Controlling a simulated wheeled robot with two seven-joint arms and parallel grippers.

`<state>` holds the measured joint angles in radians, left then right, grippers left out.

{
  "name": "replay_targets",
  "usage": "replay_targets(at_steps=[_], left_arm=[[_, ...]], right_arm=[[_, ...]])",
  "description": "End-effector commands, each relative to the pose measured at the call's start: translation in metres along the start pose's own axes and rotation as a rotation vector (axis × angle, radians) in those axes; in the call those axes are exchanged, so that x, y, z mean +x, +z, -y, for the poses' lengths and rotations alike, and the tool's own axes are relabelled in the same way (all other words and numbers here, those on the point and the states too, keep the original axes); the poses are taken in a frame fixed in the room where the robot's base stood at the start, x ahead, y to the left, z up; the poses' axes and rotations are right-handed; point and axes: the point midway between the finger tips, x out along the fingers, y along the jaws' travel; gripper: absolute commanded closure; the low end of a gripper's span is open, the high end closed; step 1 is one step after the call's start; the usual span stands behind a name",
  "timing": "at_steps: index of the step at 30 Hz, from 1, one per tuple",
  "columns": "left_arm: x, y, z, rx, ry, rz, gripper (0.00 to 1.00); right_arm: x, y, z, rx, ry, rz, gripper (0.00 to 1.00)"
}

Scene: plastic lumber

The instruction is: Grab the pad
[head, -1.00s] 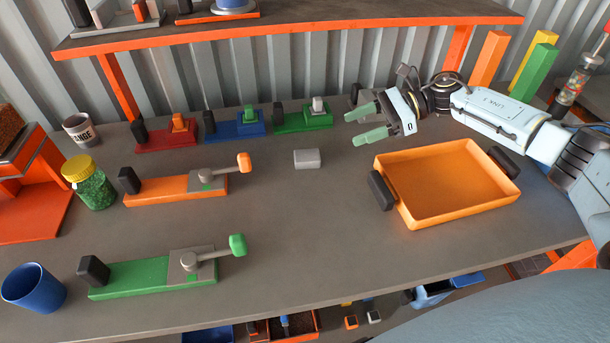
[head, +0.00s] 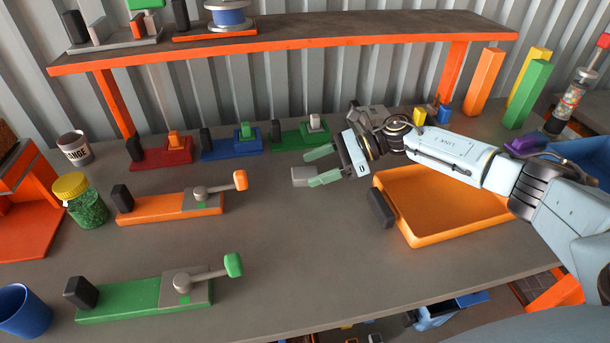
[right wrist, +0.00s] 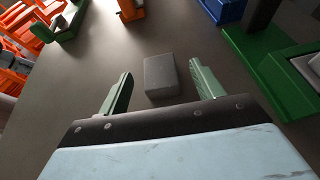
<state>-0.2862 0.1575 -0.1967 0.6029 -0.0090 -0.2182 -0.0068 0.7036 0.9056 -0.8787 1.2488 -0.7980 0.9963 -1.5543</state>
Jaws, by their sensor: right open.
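The pad is a small light grey block (head: 303,176) lying flat on the table in the head view. It also shows as a grey block (right wrist: 161,76) in the right wrist view, ahead of and between the fingertips. My right gripper (head: 322,166) is open, with its two green fingers pointing left toward the pad. In the right wrist view the open fingers (right wrist: 158,84) stand on either side of the pad's near end, with gaps to it. My left gripper is not in view.
An orange tray (head: 440,238) with dark handles sits under and beside my right arm. Green (head: 300,137), blue (head: 228,143) and red (head: 160,152) fixtures line the back. Orange (head: 165,208) and green (head: 130,303) lever fixtures stand left. The table front centre is clear.

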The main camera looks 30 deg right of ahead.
Motion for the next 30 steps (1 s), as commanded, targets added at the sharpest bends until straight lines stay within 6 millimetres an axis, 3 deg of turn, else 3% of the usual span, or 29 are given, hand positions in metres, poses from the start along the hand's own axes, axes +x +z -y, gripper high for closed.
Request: replay_targets(at_steps=[6,14,25,30], left_arm=[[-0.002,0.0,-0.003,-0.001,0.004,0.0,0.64],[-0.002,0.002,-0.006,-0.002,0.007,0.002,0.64],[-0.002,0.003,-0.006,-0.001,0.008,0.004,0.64],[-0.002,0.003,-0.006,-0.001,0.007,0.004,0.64]], right_arm=[[0.033,-0.001,-0.001,0.0,0.002,0.001,0.34],[0.038,-0.001,-0.001,0.0,0.0,0.0,0.34],[0.038,-0.001,-0.001,0.0,0.001,0.0,0.81],[0.038,-0.001,-0.001,0.0,0.001,0.001,0.82]])
